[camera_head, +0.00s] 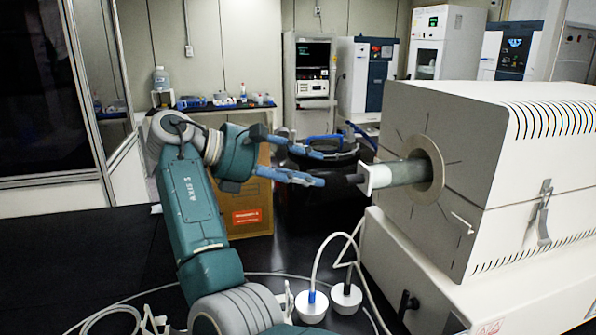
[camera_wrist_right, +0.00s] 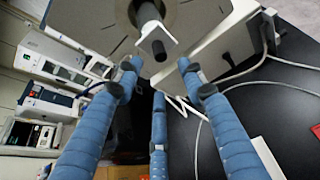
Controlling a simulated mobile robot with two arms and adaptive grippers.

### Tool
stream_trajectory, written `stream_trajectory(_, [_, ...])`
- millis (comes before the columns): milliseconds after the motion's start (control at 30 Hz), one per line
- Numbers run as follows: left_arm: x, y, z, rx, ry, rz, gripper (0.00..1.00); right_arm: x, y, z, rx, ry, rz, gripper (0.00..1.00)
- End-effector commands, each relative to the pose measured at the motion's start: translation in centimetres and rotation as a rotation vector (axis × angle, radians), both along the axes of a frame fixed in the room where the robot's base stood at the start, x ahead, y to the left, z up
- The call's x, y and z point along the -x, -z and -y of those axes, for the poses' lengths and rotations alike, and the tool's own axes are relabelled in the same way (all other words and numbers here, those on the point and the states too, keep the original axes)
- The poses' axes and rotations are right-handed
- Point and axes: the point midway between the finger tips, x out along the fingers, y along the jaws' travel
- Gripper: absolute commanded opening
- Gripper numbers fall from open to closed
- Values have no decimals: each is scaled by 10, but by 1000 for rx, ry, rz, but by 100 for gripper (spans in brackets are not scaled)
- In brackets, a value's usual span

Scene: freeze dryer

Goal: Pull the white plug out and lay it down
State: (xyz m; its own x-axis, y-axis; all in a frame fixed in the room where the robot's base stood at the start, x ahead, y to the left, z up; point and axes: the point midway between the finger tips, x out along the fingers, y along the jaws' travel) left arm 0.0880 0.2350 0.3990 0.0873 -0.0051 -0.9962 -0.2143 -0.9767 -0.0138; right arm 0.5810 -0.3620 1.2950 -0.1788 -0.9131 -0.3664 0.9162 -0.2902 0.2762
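The white plug (camera_head: 378,177) is a square white plate with a dark knob (camera_head: 355,179) on its front. It sits at the outer end of a grey tube (camera_head: 408,171) that sticks out of the furnace (camera_head: 450,120). My right gripper (camera_head: 337,168) is open and empty, its blue fingers pointing at the plug from the left. In the right wrist view the plug (camera_wrist_right: 167,46) and knob (camera_wrist_right: 158,50) lie just beyond and between the spread fingertips of the gripper (camera_wrist_right: 157,74). My left gripper is not in view.
Two round white weights or stoppers (camera_head: 312,305) with cables stand on the black table (camera_head: 110,255). Loose white cable runs along its front. A cardboard box (camera_head: 245,205) and a dark bin stand behind my arm. The table at left is clear.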

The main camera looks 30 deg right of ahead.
Motion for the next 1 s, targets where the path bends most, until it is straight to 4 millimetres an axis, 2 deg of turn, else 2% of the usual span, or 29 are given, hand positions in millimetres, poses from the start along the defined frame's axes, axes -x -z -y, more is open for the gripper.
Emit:
stream_trajectory(300, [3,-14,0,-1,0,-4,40,11,20,53,0,3,1,40])
stream_trajectory(500, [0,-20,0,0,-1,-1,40,15,30,77,0,1,1,40])
stream_trajectory(700, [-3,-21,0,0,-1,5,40,17,34,86,0,0,2,40])
stream_trajectory(933, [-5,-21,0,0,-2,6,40,17,35,86,0,0,3,40])
stream_trajectory(1000, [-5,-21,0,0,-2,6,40,17,35,86,0,0,3,28])
